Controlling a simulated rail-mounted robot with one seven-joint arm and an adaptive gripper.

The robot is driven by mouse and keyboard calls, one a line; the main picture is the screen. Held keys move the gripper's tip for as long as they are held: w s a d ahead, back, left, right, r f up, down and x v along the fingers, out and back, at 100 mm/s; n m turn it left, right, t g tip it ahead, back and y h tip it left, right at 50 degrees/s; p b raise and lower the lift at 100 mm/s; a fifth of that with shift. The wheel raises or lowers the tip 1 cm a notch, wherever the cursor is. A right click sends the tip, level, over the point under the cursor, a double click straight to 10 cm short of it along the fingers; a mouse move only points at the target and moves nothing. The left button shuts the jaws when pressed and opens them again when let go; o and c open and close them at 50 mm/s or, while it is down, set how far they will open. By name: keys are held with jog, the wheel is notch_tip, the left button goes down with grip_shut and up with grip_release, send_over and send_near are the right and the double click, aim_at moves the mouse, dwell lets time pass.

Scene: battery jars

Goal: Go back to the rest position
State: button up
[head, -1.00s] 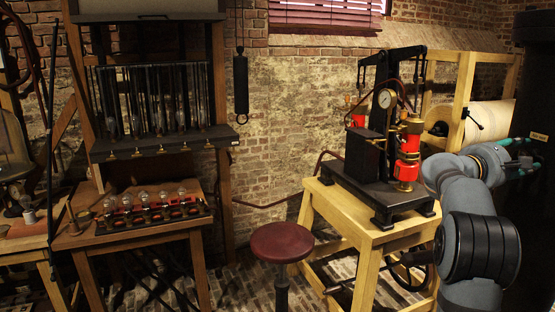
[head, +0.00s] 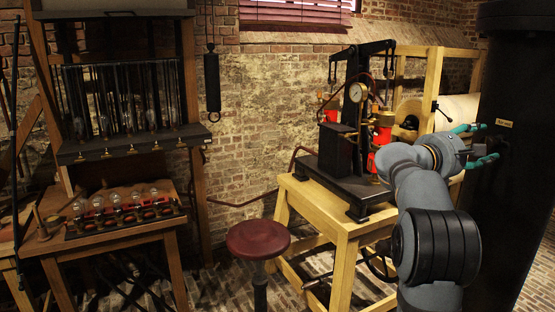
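My gripper (head: 488,145) is at the right in the head view, at the end of my grey arm. Its two teal fingers stand apart with a gap between them, pointing right toward a tall dark column. Nothing shows between the fingers. The gripper is to the right of the pump apparatus and appears clear of it. Whether it touches the dark column cannot be told from this view. No battery jar can be clearly made out.
A pump apparatus with a gauge (head: 356,92) and red cylinders stands on a wooden table (head: 318,205). A dark column (head: 515,190) rises at the right. A red stool (head: 258,239) stands at centre. A bench with bulbs (head: 124,212) and a shelf rack (head: 130,143) are at the left.

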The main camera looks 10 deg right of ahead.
aim_at(486, 142)
jog(key=p+x, duration=0.2)
jog(key=x, duration=0.3)
jog(key=shift+d+r+p, duration=0.1)
jog(key=shift+r+p, duration=0.05)
jog(key=shift+p, duration=0.15)
jog(key=shift+w+r+n+p, duration=0.1)
jog(key=shift+r+n+p, duration=0.05)
jog(key=shift+n+p, duration=1.55)
jog(key=shift+n, duration=0.2)
jog(key=shift+a+n+p, duration=0.25)
jog(key=shift+n+p, duration=0.05)
jog(key=shift+n, duration=0.2)
jog(key=shift+d+f+n, duration=0.15)
jog(key=shift+f+n, duration=0.1)
jog(key=shift+n, duration=0.05)
jog(key=shift+f, duration=0.15)
